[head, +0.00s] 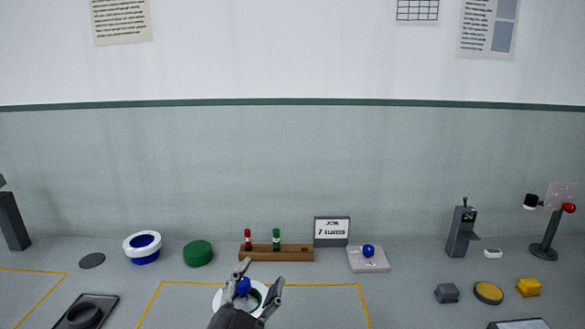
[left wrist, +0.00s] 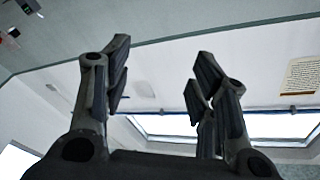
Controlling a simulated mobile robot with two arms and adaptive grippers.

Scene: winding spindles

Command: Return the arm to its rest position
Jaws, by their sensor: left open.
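My left gripper (head: 260,282) reaches in from the bottom middle of the head view, fingers spread and empty. It is in front of a white ring-shaped piece with a dark green inside and a blue knob (head: 243,286), and partly hides them. I cannot tell whether it touches them. In the left wrist view the two fingers (left wrist: 158,85) stand wide apart with nothing between them; behind them are wall, ceiling and a bright window. My right gripper is not in view.
A wooden rack (head: 290,254) holds red and green spindles, beside a sign (head: 332,231). A white-and-blue spool (head: 142,247) and a green disc (head: 198,253) stand left. A pad with a blue ball (head: 368,251), a grey device (head: 461,232) and a stand (head: 545,235) are right.

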